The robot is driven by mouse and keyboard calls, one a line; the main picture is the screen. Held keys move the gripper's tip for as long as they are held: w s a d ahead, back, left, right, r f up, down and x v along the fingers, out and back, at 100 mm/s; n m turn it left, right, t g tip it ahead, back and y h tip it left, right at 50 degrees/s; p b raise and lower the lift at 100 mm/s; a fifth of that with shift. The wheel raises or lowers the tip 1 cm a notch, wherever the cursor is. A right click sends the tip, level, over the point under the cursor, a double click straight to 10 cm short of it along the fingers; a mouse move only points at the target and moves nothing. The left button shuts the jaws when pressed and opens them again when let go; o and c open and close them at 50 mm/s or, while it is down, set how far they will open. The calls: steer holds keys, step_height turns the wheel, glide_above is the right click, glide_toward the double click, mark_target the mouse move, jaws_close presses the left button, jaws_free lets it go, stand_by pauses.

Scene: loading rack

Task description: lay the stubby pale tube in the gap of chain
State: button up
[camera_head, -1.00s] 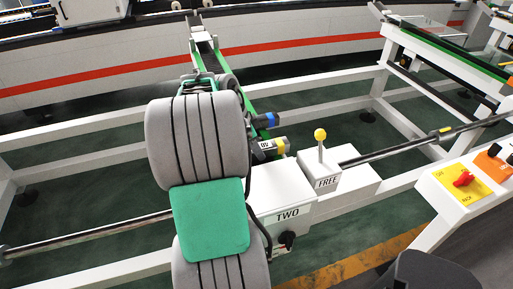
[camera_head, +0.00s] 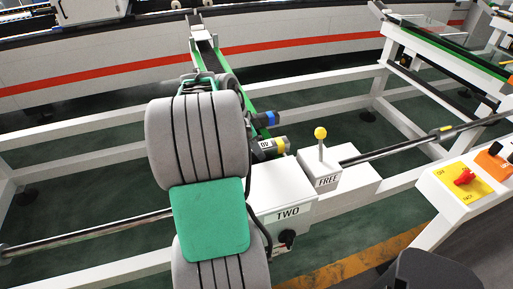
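My arm, grey padded with a green panel, fills the centre left of the head view and hides what is behind it. My gripper cannot be made out. No stubby pale tube can be made out. A narrow track with green edges and a dark middle (camera_head: 206,45) runs from the far wall down behind my arm; I cannot tell whether it is the chain. No gap can be made out in it.
A white box marked TWO (camera_head: 288,212) and a block marked FREE with a yellow-knobbed lever (camera_head: 320,134) sit on a long rod. A panel with a red knob (camera_head: 464,177) is at right. White frame beams (camera_head: 90,130) cross the green floor.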

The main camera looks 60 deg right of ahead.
steer(key=o, duration=0.5)
steer(key=shift+c, duration=0.2)
